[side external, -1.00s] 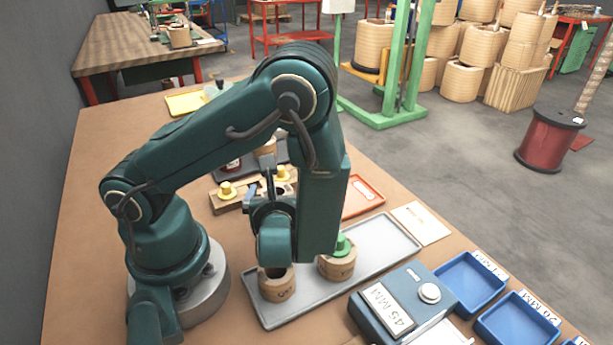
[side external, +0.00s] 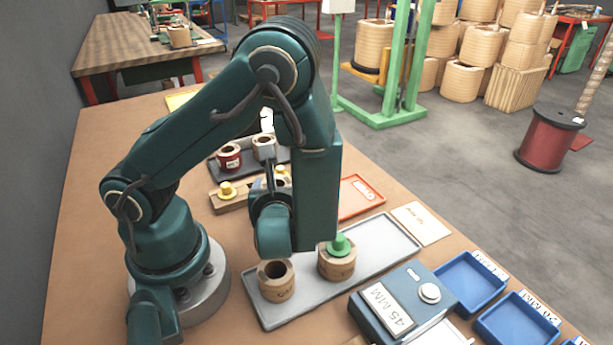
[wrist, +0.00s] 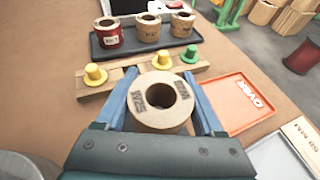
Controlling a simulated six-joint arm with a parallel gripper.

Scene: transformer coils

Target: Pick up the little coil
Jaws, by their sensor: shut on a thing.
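My gripper (wrist: 162,92) has its two blue jaws on either side of a tan coil (wrist: 165,118) with dark lettering on its top face and a dark round bore. The jaws are shut on it. In the side view my gripper (side external: 267,188) is mostly hidden behind my arm, and the held coil cannot be made out there. A tan coil with an open bore (side external: 276,284) and a tan coil with a green plug (side external: 337,264) stand on the grey tray (side external: 375,246), below my wrist.
A dark tray (wrist: 130,51) at the back holds a red coil (wrist: 107,34) and two tan ones. A wooden bar (wrist: 122,76) carries yellow and green plugs. An orange tray (wrist: 236,112) lies to the right. A blue gauge box (side external: 405,300) and blue bins (side external: 470,283) are at the front right.

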